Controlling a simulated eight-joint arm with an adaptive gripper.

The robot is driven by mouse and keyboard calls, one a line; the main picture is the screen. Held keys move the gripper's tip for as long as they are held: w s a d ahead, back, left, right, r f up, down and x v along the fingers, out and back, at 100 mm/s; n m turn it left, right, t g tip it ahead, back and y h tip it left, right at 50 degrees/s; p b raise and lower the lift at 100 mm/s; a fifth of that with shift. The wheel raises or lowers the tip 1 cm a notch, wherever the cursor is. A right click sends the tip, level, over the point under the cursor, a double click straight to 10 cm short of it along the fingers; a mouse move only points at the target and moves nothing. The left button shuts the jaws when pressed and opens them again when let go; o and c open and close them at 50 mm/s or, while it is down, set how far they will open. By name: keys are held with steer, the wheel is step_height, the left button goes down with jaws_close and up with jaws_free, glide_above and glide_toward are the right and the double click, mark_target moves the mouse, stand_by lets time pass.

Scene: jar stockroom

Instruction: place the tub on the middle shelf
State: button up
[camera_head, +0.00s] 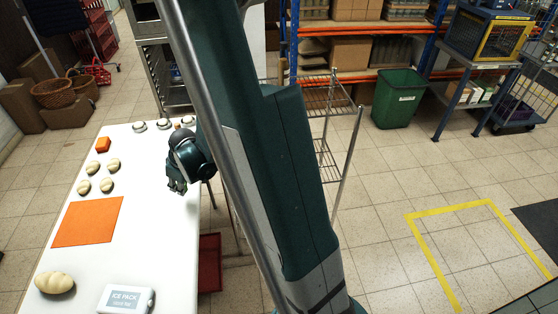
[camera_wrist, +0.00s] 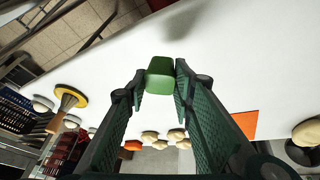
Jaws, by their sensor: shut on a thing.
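A small green tub (camera_wrist: 160,77) is between the fingertips of my gripper (camera_wrist: 159,84) in the wrist view. My gripper is shut on it, with a finger on each side. In the head view my gripper (camera_head: 177,186) is over the right side of the white table, and the tub is too small and dark to make out there. A dark shadow lies on the table apart from the tub, so the tub looks raised. A chrome wire rack (camera_head: 347,165) stands right of the table, largely hidden behind my arm. One of its lower shelves (camera_head: 326,154) shows in part.
A red bin (camera_head: 209,263) is beside the table. A green bin (camera_head: 398,98) stands farther right. Floor at right is open.

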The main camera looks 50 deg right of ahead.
steer(key=s+d+f+m+h, duration=0.1)
steer(key=s+d+m, duration=0.1)
steer(key=s+d, duration=0.35)
steer(key=s+d+f+m, duration=0.1)
steer(key=s+d, duration=0.2)
steer(key=d, duration=0.5)
steer(key=s+d+f+m+h+b, duration=0.1)
steer(key=s+d+f+m+b, duration=0.1)
steer(key=s+d+f, duration=0.3)
steer(key=s+d+f+m+g+h+b, duration=0.1)
steer(key=s+d+f+m+b, duration=0.2)
steer(key=s+d+f+b, duration=0.2)
steer(key=d+f, duration=0.3)
steer(key=d, duration=0.1)
steer(key=shift+f, duration=0.2)
steer(key=shift+w, duration=0.1)
steer(key=w+d, duration=0.3)
steer(key=w+d+b, duration=0.1)
steer(key=w+d, duration=0.1)
steer(key=w, duration=0.2)
steer(key=w+d+b, duration=0.1)
steer(key=w+d, duration=0.2)
steer(key=w, duration=0.1)
steer(key=shift+d, duration=0.3)
